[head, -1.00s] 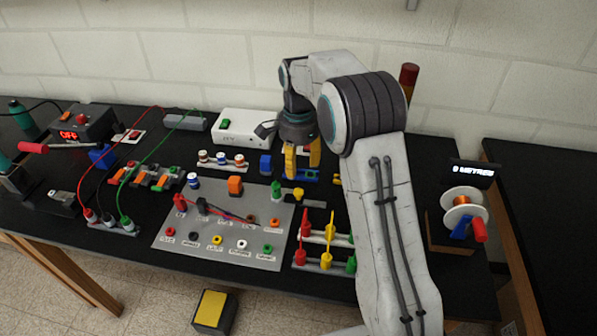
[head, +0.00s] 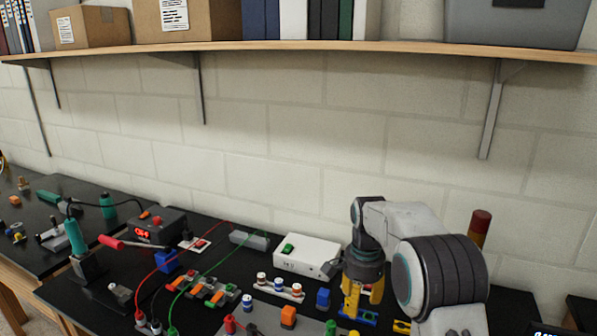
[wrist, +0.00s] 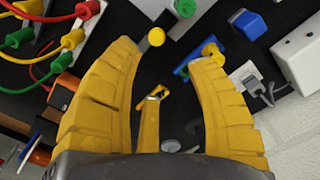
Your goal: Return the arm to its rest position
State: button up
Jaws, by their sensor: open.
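My gripper (head: 362,296) is at the lower right of the head view, at the end of my folded grey and white arm. It points down over the black bench. A blue piece with a yellow round part (wrist: 205,58) lies beyond the right finger. Whether the fingertips touch anything cannot be told.
A white box with a green switch (head: 307,256) stands left of my gripper. A red-topped post (head: 479,228) stands behind my arm. A wooden shelf (head: 300,48) with boxes and binders runs along the wall above. Cables and a red-display unit (head: 157,229) are at left.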

jog(key=s+f+n+g, duration=0.2)
jog(key=s+f+n, duration=0.3)
jog(key=s+n, duration=0.45)
jog(key=s+d+r+n+t, duration=0.1)
jog(key=s+r+t, duration=0.2)
jog(key=s+r, duration=0.4)
jog(key=s+d+r+n+t, duration=0.1)
jog(key=s+r+t, duration=0.2)
jog(key=s, duration=1.1)
jog(key=shift+w+v, duration=0.35)
jog(key=shift+v, duration=1.5)
